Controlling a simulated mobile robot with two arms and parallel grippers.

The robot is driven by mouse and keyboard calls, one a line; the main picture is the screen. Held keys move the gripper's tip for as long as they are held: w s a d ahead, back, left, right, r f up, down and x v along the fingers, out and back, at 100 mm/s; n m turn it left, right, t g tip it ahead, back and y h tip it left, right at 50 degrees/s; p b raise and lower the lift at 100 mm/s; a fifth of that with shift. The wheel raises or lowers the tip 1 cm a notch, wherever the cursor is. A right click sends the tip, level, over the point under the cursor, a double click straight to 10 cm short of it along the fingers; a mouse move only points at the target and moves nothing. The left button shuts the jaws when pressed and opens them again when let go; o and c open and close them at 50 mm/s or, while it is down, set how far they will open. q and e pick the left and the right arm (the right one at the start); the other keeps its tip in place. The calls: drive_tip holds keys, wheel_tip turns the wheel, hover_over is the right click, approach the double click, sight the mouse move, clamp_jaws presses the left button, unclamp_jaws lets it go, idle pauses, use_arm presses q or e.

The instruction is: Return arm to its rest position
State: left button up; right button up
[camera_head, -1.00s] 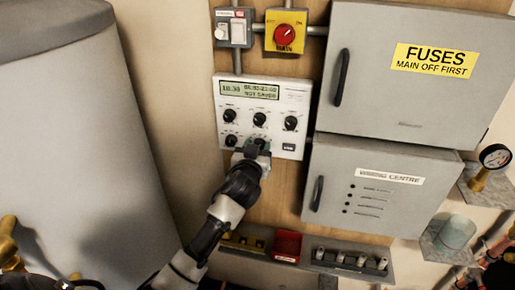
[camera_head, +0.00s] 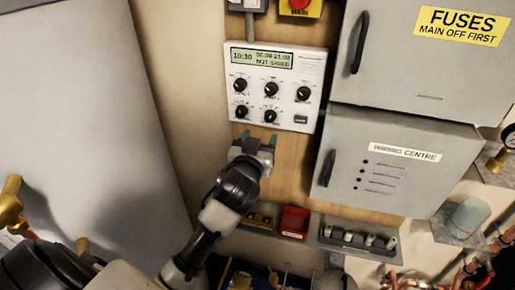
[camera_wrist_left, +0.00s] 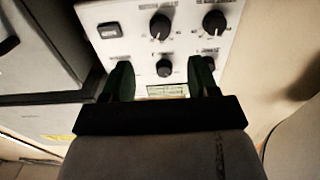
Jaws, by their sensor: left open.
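My left gripper (camera_head: 258,137) is open and empty, with its green-tipped fingers spread just below the white control panel (camera_head: 318,75) in the head view. The panel has a lit display (camera_head: 262,59) and several black knobs. In the left wrist view my left gripper's fingers (camera_wrist_left: 162,75) stand apart on either side of a small black knob (camera_wrist_left: 164,68), with nothing between them. How far the fingertips are from the panel there is hard to tell. My right gripper is not in view.
A grey fuse cabinet (camera_head: 430,65) and a lower grey cabinet (camera_head: 400,170) are on the right. Below are a red tray (camera_head: 294,221), a yellow bin (camera_head: 259,218) and a grey rack (camera_head: 355,236). A large grey tank (camera_head: 80,110) fills the left. A brass valve (camera_head: 12,200) is at its edge.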

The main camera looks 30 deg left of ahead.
use_arm(q)
drive_tip(key=shift+v, duration=0.8)
drive_tip(key=s+d+f+m+g+h+b, duration=0.1)
drive_tip(key=s+f+g, duration=0.2)
drive_tip(key=f, duration=1.2)
drive_tip(key=s+d+f+m+g+h+b, duration=0.1)
drive_tip(key=s+f+m+g, duration=0.15)
drive_tip(key=f, duration=1.15)
drive_tip(key=s+d+f+m+g+h+b, duration=0.1)
drive_tip(key=s+f+g, duration=0.15)
drive_tip(key=f, duration=1.25)
drive_tip(key=s+f+g+h, duration=0.1)
drive_tip(key=s+f+g, duration=0.4)
drive_tip(key=s+f, duration=1.05)
drive_tip(key=s+f+g+b, duration=0.1)
drive_tip(key=s+f, duration=0.2)
drive_tip(key=s, duration=0.7)
drive_tip(key=s+f+g, duration=0.2)
drive_tip(key=s+f, duration=0.2)
drive_tip(key=s, duration=0.6)
drive_tip(key=shift+d+f+m+b, duration=0.25)
drive_tip(key=shift+d+m+b, duration=0.1)
drive_tip(key=shift+d+b, duration=0.1)
